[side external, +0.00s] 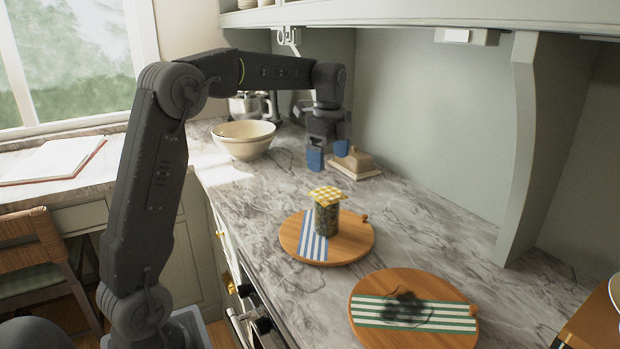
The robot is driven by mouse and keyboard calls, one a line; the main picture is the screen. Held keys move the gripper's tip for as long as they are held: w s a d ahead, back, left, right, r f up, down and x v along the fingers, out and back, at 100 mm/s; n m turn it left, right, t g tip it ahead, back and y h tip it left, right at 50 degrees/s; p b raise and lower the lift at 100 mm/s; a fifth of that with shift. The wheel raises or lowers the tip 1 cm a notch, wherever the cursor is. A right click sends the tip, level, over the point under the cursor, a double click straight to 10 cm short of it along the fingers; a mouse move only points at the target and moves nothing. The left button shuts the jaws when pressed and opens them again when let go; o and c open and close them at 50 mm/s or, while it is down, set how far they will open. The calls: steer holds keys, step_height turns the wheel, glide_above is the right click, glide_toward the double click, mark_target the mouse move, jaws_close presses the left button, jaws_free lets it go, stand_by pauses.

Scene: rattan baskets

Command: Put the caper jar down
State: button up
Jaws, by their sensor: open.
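The caper jar (326,218) stands upright on a round wooden board with blue and white stripes (353,242). It has dark greenish contents and a yellow checked cloth cover on its lid. My gripper (328,156) is open and empty, with blue fingertips. It hangs above the counter behind the jar, apart from it, near a butter dish (356,163).
A second round board with green and white stripes (370,335) lies at the front right, with a dark patch on it that I cannot make out. A cream bowl (244,142) stands at the back left. A shelf bracket (521,150) rises at the right. Marble counter (430,225) is clear between.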

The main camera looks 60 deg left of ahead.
steer(key=s+d+r+n+t, duration=0.25)
steer(key=s+d+n, duration=0.45)
steer(key=s+d, duration=0.55)
steer(key=s+d+f+n+t, duration=0.1)
steer(key=s+d+f+n, duration=0.1)
steer(key=s, duration=0.3)
steer(key=s+d+f+n+t, duration=0.2)
steer(key=s+d+f+n, duration=0.1)
steer(key=s+f+n, duration=0.1)
steer(key=shift+s+d+n, duration=0.3)
steer(key=shift+s+d, duration=0.05)
steer(key=shift+s, duration=0.55)
